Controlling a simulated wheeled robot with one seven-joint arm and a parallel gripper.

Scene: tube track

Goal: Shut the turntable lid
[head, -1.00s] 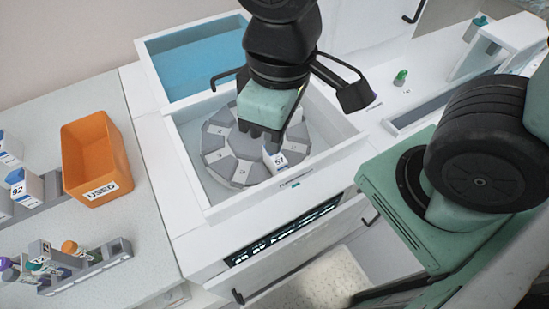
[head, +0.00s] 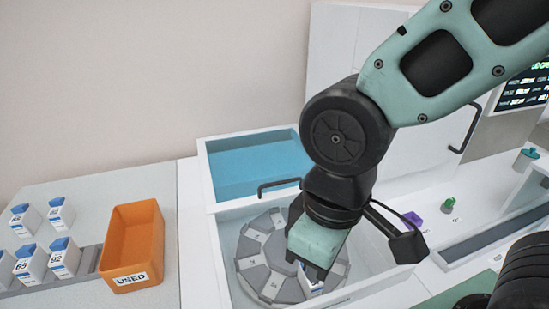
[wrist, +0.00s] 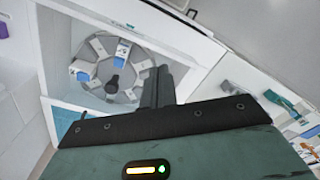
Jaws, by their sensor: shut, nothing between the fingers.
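The turntable lid appears to be the blue panel in a white frame (head: 250,165), lying behind the well, with a black bar handle (head: 279,184) at its near edge. The grey segmented turntable (head: 262,250) lies uncovered in the white well and also shows in the wrist view (wrist: 103,88). My gripper (head: 312,276) is shut and empty, pointing down over the near right part of the turntable, apart from the handle. In the wrist view its fingers (wrist: 156,82) are together. Blue-capped vials (wrist: 82,73) sit in turntable slots; my gripper hides part of the turntable.
An orange bin marked USED (head: 133,245) stands left of the well, beside a rack with white blue-capped vials (head: 65,257). A purple item (head: 412,219) and a green-topped item (head: 448,203) are on the right surface. A tall white panel (head: 350,70) stands behind.

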